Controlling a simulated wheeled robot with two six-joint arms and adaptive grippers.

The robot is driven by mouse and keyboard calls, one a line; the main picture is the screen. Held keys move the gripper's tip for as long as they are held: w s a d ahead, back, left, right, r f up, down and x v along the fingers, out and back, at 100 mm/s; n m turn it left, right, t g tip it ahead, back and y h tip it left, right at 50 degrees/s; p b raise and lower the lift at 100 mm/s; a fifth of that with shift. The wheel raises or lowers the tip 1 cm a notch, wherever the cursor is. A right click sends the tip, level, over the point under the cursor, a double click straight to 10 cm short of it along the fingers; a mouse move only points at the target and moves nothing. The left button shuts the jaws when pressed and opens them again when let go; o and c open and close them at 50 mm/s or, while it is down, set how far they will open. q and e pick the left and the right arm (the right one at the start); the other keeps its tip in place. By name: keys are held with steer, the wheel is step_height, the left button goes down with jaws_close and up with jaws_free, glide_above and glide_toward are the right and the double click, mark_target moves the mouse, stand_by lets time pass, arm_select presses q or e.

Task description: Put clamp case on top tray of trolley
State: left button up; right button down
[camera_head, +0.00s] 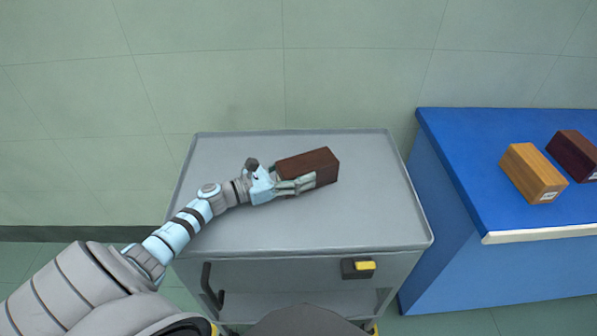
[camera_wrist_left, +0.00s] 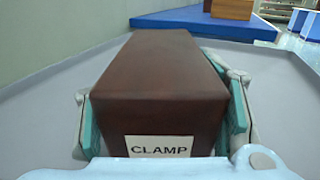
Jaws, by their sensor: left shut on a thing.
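The clamp case (camera_head: 309,165) is a dark red-brown box at the grey trolley's top tray (camera_head: 355,222). In the left wrist view the clamp case (camera_wrist_left: 162,85) shows a white label reading CLAMP on its near end. My left gripper (camera_head: 296,184) is shut on the clamp case, with one green-padded finger on each side in the wrist view (camera_wrist_left: 164,125). The case is over the middle of the tray, roughly level. I cannot tell whether its underside touches the tray. My right gripper is not in view.
A blue bench (camera_head: 460,160) stands to the right of the trolley. It holds an orange-brown box (camera_head: 532,173) and a dark red box (camera_head: 575,155). The tray has a low raised rim and bare room around the case. A tiled wall (camera_head: 300,60) is behind.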

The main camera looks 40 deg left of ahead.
mark_target(280, 177)
arm_select(q)
steer(key=shift+f, duration=0.15)
steer(key=o, duration=1.7)
steer(key=v, duration=0.7)
steer(key=shift+s+a+r, duration=0.2)
steer(key=shift+s, duration=0.1)
steer(key=shift+w, duration=0.1)
